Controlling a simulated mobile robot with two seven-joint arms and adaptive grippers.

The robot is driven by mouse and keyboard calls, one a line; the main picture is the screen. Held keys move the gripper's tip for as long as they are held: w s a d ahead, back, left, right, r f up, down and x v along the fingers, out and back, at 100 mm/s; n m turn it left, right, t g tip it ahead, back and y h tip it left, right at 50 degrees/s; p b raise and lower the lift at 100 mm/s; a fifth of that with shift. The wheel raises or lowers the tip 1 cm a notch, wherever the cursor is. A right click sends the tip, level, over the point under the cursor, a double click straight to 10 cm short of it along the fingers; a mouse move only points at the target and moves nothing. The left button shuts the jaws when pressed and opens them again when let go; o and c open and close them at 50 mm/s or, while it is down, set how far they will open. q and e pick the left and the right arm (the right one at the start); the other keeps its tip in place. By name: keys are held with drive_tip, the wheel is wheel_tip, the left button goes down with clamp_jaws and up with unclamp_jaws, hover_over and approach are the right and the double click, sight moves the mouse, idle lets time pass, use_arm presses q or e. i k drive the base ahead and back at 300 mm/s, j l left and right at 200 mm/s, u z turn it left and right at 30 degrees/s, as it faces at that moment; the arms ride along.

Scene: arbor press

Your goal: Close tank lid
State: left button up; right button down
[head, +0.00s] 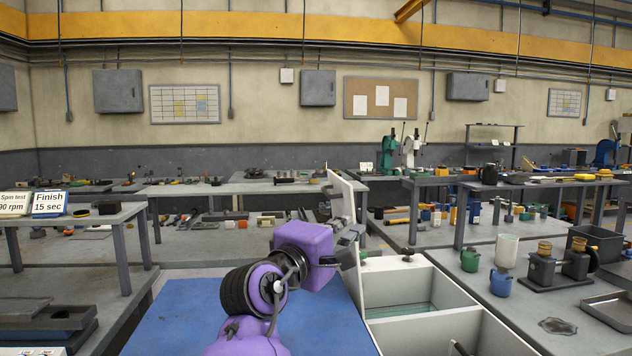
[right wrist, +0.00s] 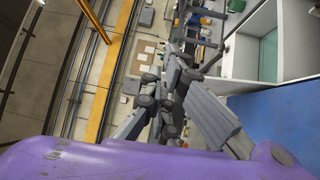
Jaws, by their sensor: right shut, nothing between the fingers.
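The white tank (head: 424,315) stands right of my purple right arm, its top open and its compartments showing, one with a greenish bottom. A pale panel, apparently the lid (head: 343,197), stands raised and tilted at the tank's far left end. My right gripper (head: 354,235) is shut and empty, in front of the panel's lower part. I cannot tell whether they touch. In the right wrist view the shut fingers (right wrist: 168,92) point away from the camera, and the tank's white wall (right wrist: 240,62) is to their right. My left gripper is not in view.
A blue surface (head: 190,310) lies left of the tank. Right of the tank, a bench holds a green jar (head: 470,259), a blue jar (head: 501,283), a white cup (head: 507,250) and a metal tray (head: 608,312). Cluttered workbenches stand behind.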

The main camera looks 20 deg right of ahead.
sight(341, 194)
drive_tip(key=i, duration=1.2)
